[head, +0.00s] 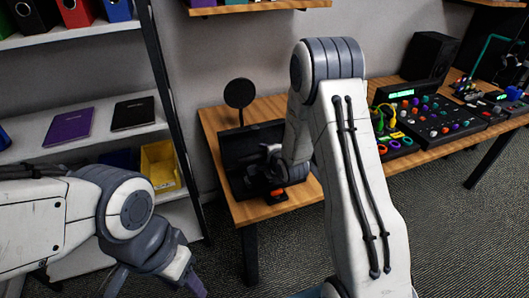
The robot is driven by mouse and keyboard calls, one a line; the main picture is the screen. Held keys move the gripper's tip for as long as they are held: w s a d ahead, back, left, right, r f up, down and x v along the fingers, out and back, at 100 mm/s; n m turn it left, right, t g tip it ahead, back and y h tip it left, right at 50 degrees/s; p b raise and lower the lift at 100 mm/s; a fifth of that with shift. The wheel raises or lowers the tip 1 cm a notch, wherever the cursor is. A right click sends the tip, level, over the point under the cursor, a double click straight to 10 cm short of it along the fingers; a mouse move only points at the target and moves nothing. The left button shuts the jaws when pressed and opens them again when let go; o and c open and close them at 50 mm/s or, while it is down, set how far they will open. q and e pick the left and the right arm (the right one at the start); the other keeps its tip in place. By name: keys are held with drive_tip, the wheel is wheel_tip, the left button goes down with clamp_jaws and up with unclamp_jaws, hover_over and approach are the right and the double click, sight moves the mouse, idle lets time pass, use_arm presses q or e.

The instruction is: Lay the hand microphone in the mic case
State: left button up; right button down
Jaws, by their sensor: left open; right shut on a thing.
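The mic case (236,141) is a black open case on the wooden desk, left of my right forearm. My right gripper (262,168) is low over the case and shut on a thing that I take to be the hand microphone. The held thing is small and dark against the black case, so I cannot make out its outline or whether it touches the case. My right wrist hides the right part of the case. My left gripper (186,283) is open at the bottom edge, in front of the shelf and away from the desk.
A round black disc on a stand (239,93) rises behind the case. A small orange-topped item (277,193) sits near the desk's front edge (245,213). Mixers (437,118) and a black speaker (429,55) stand to the right. A shelf with a yellow bin (160,165) is at left.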

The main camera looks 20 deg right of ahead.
sight(265, 170)
drive_tip(key=shift+f+b, duration=1.35)
drive_tip(key=shift+f, duration=0.5)
drive_tip(key=shift+s+f+b, duration=0.2)
drive_tip(key=shift+f+b, duration=0.15)
drive_tip(key=shift+f, duration=0.15)
drive_tip(key=shift+s+f+b, duration=0.15)
drive_tip(key=shift+f+b, duration=0.15)
drive_tip(key=shift+f, duration=0.15)
drive_tip(key=shift+c, duration=1.8)
unclamp_jaws()
drive_tip(key=shift+f, duration=0.1)
drive_tip(key=shift+w+r+p, duration=0.2)
drive_tip(key=shift+r+p, duration=0.7)
drive_tip(key=shift+r, duration=0.05)
wheel_tip(265, 170, up, 3)
drive_tip(key=shift+r+p, duration=0.2)
drive_tip(key=shift+p, duration=1.05)
drive_tip(key=shift+w+r+p, duration=0.1)
drive_tip(key=shift+r+p, duration=1.1)
drive_tip(key=shift+r, duration=0.45)
